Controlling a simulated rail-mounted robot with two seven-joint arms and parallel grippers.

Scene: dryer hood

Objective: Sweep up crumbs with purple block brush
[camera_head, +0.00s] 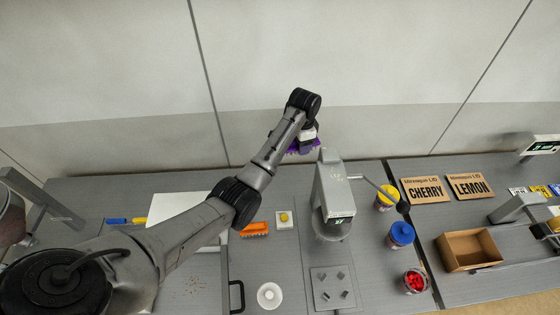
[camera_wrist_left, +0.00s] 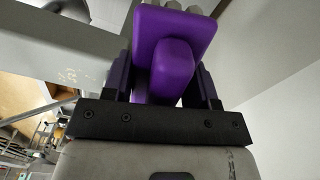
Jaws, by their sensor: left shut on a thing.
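The purple block brush (camera_wrist_left: 172,55) is between the fingers of my left gripper (camera_wrist_left: 165,85), which is shut on it. In the head view the purple brush (camera_head: 306,147) shows under the end of my left arm, near the back edge of the table by the wall. My left gripper (camera_head: 308,134) is mostly hidden there by the wrist. My right gripper is not in view.
A grey machine with a display (camera_head: 333,190) stands right of the brush. An orange brush-like block (camera_head: 255,229), a white bowl (camera_head: 269,295) and a white sheet (camera_head: 175,207) are on the table. Yellow and blue jars (camera_head: 401,234), a cardboard box (camera_head: 470,249) and CHERRY and LEMON signs are to the right.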

